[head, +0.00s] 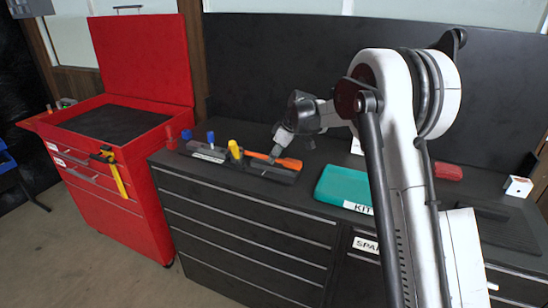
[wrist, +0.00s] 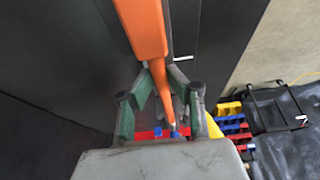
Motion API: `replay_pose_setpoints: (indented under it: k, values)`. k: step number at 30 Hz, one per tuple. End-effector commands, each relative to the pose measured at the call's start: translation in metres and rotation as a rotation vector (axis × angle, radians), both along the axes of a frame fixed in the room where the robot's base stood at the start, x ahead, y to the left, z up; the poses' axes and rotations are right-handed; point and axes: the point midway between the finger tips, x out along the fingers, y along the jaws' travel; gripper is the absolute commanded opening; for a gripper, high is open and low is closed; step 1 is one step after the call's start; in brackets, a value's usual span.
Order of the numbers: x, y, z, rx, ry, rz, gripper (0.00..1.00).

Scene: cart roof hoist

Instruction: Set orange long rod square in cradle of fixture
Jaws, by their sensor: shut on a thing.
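The orange long rod (head: 288,162) is in my gripper (head: 277,153), which is shut on it. In the head view the rod lies above the right part of a long dark fixture (head: 255,168) on the bench. I cannot tell whether it touches the cradle. In the wrist view the rod (wrist: 143,28) runs from the top edge down between the green-padded fingers (wrist: 158,95). Its wide part is toward the top and a thinner part passes the fingers. The cradle itself is hidden or too small to make out.
A yellow upright piece (head: 235,150) and blue one (head: 210,138) stand by the fixture. A teal KIT case (head: 338,184) lies to the right, a red object (head: 448,171) beyond. The red tool cart (head: 120,150) stands left. A dark panel (head: 290,60) rises behind the bench.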

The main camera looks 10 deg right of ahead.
Motion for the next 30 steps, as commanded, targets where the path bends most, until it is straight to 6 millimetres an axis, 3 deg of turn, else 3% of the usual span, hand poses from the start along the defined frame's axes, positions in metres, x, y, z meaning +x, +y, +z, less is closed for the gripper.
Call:
replay_pose_setpoints:
  k: [23, 24, 28, 30]
  values:
    - [0.0000, 0.0000, -0.0045, 0.000, 0.000, 0.000, 0.00]
    - [0.0000, 0.0000, -0.0045, 0.000, 0.000, 0.000, 0.20]
    - [0.0000, 0.0000, -0.0046, 0.000, 0.000, 0.000, 0.37]
    - [0.0000, 0.0000, -0.0046, 0.000, 0.000, 0.000, 0.37]
